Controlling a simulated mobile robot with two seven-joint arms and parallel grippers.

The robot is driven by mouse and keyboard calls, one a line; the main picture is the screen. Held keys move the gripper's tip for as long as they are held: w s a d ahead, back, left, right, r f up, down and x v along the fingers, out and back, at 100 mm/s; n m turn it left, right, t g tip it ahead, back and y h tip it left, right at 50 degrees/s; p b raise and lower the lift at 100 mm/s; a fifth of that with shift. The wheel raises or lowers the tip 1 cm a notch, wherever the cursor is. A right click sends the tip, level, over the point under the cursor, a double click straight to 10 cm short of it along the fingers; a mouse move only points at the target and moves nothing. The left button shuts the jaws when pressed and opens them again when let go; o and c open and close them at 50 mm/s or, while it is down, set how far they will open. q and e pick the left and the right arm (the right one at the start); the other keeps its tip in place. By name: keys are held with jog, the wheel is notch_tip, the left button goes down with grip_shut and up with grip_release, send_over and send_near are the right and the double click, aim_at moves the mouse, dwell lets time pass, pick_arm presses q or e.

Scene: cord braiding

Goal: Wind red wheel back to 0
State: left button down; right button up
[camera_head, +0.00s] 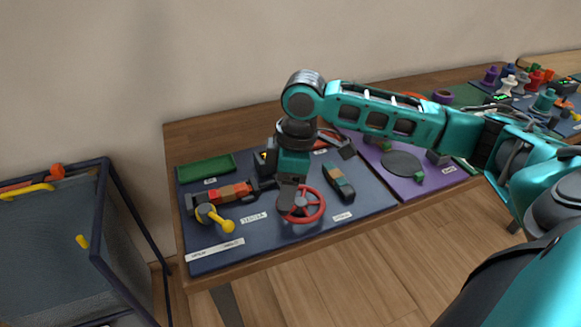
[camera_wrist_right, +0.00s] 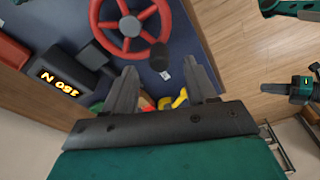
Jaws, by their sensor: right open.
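The red wheel (camera_head: 316,207) stands on the dark blue mat (camera_head: 285,238), near its front edge. My right gripper (camera_head: 289,197) points down over the wheel's left side and hides part of it. In the right wrist view the red wheel (camera_wrist_right: 130,45) shows at the top, with spokes and a grey hub. Its dark handle knob (camera_wrist_right: 158,58) lies between the fingertips of my open right gripper (camera_wrist_right: 160,75); I cannot tell whether they touch it. A small display (camera_wrist_right: 60,84) shows orange characters, upside down and hard to read.
A yellow crank (camera_head: 218,217) and a red-brown block device (camera_head: 230,192) sit left of the wheel. A dark green-topped piece (camera_head: 339,182) stands close on its right. A green tray (camera_head: 206,168) lies behind. A purple mat (camera_head: 410,192) adjoins on the right.

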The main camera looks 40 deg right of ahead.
aim_at(301, 205)
jog(key=shift+w+a+f, duration=0.1)
jog(key=shift+a+f, duration=0.05)
jog(key=shift+f, duration=0.9)
jog(key=shift+w+a+f, duration=0.1)
jog(key=shift+f, duration=0.9)
grip_shut()
